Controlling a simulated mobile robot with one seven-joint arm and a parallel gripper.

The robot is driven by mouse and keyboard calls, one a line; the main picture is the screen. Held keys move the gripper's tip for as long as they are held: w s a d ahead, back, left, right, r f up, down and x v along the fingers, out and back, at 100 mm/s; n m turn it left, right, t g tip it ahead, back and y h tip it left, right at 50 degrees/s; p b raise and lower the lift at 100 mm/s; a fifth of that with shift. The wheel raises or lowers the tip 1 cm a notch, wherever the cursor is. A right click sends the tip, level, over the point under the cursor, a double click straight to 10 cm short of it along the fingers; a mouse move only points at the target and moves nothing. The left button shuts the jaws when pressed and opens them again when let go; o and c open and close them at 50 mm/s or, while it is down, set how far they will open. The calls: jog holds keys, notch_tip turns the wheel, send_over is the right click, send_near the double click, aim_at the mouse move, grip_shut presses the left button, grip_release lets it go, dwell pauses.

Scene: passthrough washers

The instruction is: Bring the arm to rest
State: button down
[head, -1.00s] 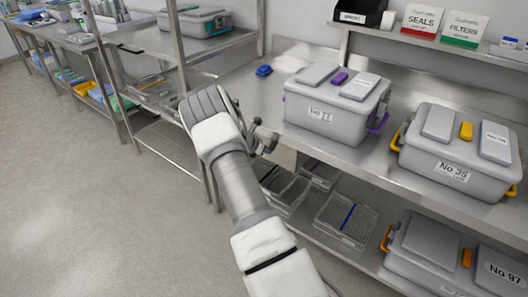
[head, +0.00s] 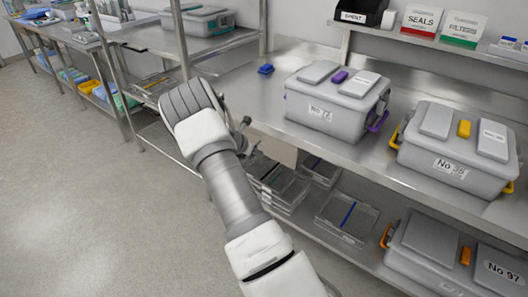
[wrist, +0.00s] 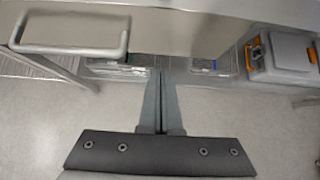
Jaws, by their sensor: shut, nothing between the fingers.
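My arm reaches up from the bottom of the head view, in front of the steel bench. In the wrist view my gripper (wrist: 161,82) has its two dark fingers together with nothing between them. The fingers point toward the space under the bench, with grey floor below them. In the head view the gripper is mostly hidden behind my wrist; only small dark parts show at its right side.
The steel bench (head: 240,98) holds a grey case with purple latches (head: 325,118), a grey case with yellow latches (head: 450,155) and a small blue item (head: 265,69). Clear trays (head: 345,217) and an orange-latched case (head: 430,250) sit below. Open floor (head: 80,200) lies left.

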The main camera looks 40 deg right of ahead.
jog(key=v, duration=0.7)
jog(key=s+a+r+m+y+p, duration=0.1)
jog(key=s+a+r+m, duration=0.3)
jog(key=r, duration=0.3)
jog(key=s+a+r+m+y+p, duration=0.1)
jog(key=s+a+r+m+y, duration=0.1)
jog(key=s+a+r+m, duration=0.45)
jog(key=s+a+r+m+y+p, duration=0.1)
jog(key=s+r+m, duration=0.15)
jog(key=r, duration=0.55)
jog(key=s+a+r+m+t+y, duration=0.1)
jog(key=s+a+r+m+y, duration=0.1)
jog(key=s+a+r+m, duration=0.2)
jog(key=s+a+r+m+t+y+p, duration=0.1)
jog(key=s+a+r+m, duration=0.3)
jog(key=s+a, duration=0.6)
jog(key=shift+s+a+r+m+t+y+p, duration=0.3)
jog(key=shift+s+y, duration=0.5)
jog(key=shift+s, duration=2.55)
jog(key=shift+f, duration=0.1)
